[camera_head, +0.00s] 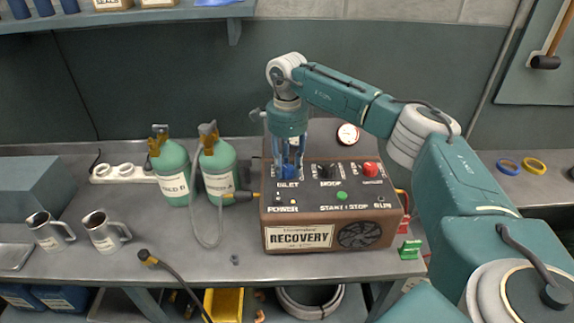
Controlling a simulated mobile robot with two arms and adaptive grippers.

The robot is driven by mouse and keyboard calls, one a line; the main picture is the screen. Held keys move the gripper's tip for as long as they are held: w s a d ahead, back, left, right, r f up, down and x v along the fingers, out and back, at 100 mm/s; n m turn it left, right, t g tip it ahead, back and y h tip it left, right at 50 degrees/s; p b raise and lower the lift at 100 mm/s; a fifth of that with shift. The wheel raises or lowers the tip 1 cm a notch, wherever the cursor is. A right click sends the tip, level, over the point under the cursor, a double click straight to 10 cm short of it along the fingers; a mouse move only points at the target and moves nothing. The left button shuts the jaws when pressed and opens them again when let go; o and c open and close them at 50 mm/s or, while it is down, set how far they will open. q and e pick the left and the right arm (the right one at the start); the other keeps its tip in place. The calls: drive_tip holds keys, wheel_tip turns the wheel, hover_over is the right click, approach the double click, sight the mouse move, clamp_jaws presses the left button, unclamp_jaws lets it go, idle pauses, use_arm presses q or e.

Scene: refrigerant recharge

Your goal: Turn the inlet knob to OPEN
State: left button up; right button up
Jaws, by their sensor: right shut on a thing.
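The recovery machine (258,220) is a brown box with a dark sloped top panel, standing on the grey workbench. Its blue inlet knob (289,172) is at the upper left of the panel, above the INLET label. My right gripper (289,168) points straight down over the knob, with its fingers around it and shut on it. The fingers hide much of the knob, so I cannot read its pointer position. A dark mode knob (326,171) and a red knob (370,169) sit to the right. My left gripper is not in view.
Two green cylinders (173,172) (219,170) with a grey hose stand left of the machine. A round gauge (348,134) stands behind the machine. The front bench is mostly clear.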

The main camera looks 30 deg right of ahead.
sight(289, 167)
drive_tip(key=shift+d+r+n, duration=0.1)
drive_tip(key=shift+d+n, duration=0.05)
drive_tip(key=shift+n, duration=0.45)
drive_tip(key=o, duration=1.1)
drive_tip(key=shift+o, duration=0.2)
drive_tip(key=shift+r, duration=0.2)
wheel_tip(289, 167, up, 12)
drive_tip(key=shift+f, duration=0.2)
